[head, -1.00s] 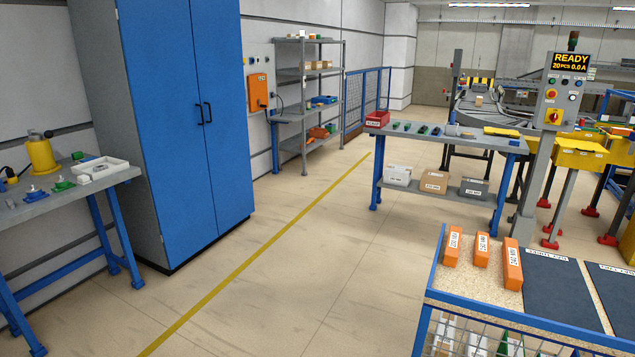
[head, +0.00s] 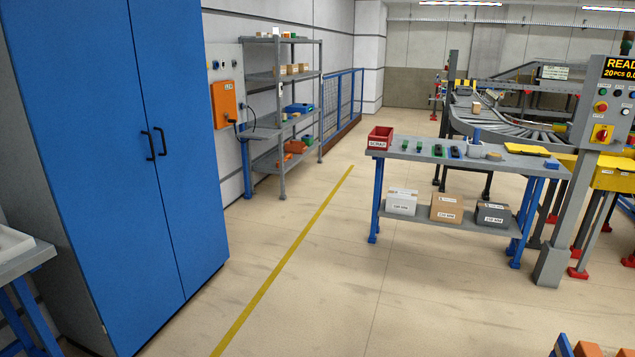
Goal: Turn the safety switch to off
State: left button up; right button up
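A red switch on a yellow plate (head: 601,134) sits low on the grey control post (head: 577,190) at the right. Its position is too small to tell. An orange box (head: 228,104) with a small label and a cable is fixed to the left wall beyond the cabinet. I cannot read which of these is the safety switch. Neither of my grippers is in view.
A blue cabinet (head: 110,150) stands at the left, with a grey shelf (head: 283,70) beyond it. A grey workbench (head: 455,158) with a red bin (head: 380,138) stands left of the post; the conveyor (head: 500,118) is behind. Floor along the yellow line (head: 290,255) is clear.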

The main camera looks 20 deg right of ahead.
aim_at(601, 135)
jog(key=i+l+z, duration=0.25)
jog(key=i+z, duration=0.15)
jog(key=i, duration=0.3)
jog(key=i+z, duration=0.45)
jog(key=i, duration=0.3)
jog(key=i+j+z, duration=0.15)
jog(key=i+z, duration=0.25)
jog(key=i, duration=0.35)
